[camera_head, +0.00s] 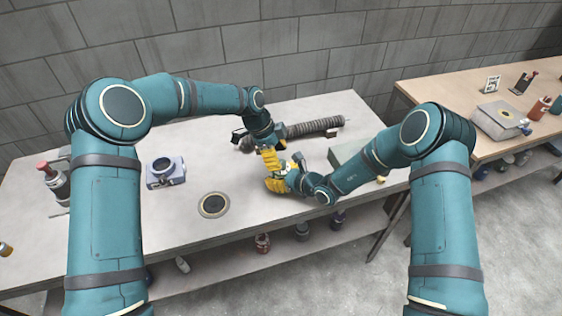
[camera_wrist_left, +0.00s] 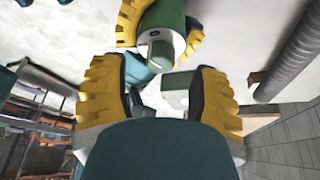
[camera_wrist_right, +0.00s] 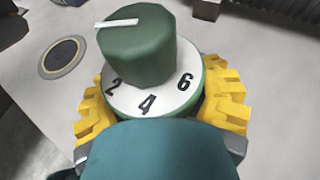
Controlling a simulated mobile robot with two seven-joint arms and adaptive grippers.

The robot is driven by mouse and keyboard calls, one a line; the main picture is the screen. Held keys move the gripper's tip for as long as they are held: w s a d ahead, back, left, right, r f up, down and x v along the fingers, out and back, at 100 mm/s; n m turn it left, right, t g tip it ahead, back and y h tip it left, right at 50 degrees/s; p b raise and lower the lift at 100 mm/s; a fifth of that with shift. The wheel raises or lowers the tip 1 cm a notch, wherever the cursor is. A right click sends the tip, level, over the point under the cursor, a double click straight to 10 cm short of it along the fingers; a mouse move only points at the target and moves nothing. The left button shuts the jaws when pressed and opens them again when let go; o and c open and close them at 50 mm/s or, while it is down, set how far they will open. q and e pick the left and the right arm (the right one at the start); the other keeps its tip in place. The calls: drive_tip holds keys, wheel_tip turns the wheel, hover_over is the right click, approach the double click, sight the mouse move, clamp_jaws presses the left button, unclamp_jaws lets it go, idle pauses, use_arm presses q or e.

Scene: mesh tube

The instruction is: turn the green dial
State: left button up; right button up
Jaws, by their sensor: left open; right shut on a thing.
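The green dial (camera_wrist_right: 140,48) is a round green knob with a white line on top. It stands on a white disc (camera_wrist_right: 150,98) marked 2, 4 and 6 along the near side. In the right wrist view the white line points left. My right gripper (camera_head: 277,184) is shut on the dial's base, with yellow fingers on both sides. My left gripper (camera_head: 270,160) is open beside it. In the left wrist view its fingers (camera_wrist_left: 160,92) are spread, with the knob (camera_wrist_left: 160,52) ahead and apart from them. The grippers mostly hide the dial in the head view.
A ribbed mesh tube (camera_head: 315,128) lies behind the grippers on the grey table (camera_head: 110,215). A blue-grey ring holder (camera_head: 165,172) and a round dark disc (camera_head: 213,205) are to the left. A wooden table (camera_head: 440,85) with small items stands at right.

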use_arm(q)
drive_tip(key=shift+x, duration=1.4)
drive_tip(key=shift+o, duration=0.2)
clamp_jaws()
